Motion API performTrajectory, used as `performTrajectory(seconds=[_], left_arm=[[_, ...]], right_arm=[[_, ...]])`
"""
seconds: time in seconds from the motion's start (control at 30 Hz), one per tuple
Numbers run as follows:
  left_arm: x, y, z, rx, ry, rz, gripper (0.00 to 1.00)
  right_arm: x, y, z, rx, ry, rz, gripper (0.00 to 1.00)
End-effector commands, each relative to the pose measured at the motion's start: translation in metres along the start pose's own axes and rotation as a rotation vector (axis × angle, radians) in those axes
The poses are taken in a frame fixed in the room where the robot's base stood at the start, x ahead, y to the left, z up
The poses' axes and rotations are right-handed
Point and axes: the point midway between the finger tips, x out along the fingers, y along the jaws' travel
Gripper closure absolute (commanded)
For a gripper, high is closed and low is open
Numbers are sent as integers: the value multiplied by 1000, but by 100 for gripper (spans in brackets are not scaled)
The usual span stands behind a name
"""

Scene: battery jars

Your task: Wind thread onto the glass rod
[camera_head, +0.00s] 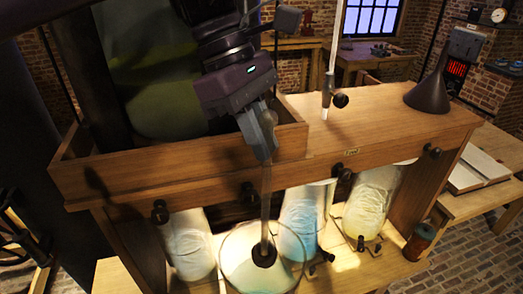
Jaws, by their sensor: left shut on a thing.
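The rod stands nearly upright in front of the wooden stand. Its lower end meets a dark round piece (263,254) over a wide round glass jar (238,272). A small reddish-brown cylinder with a dark top (421,240) stands at the right; I cannot tell whether it is a thread spool. No thread can be made out on the rod. My right gripper is not in view.
The wooden stand (400,128) has dark knobs along its front. Glass jars (190,245), (303,212) and (371,205) stand below it. A dark funnel (430,92) and an upright pale rod in a clamp (328,92) are on top.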

Motion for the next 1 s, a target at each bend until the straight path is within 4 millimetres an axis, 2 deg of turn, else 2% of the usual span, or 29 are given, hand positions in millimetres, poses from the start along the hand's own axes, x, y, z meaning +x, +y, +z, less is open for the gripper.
performTrajectory(seconds=[0.3, 0.5, 0.83, 1.0], left_arm=[[-30, 0, 14, 0, 4, 2, 100], [-41, 0, 18, 0, 1, 3, 100], [-41, -1, 20, 1, -1, 2, 100], [-33, -16, 32, 5, -1, 2, 100]], right_arm=[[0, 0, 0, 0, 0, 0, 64], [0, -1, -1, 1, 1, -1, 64], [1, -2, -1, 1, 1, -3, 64], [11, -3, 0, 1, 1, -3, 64]])
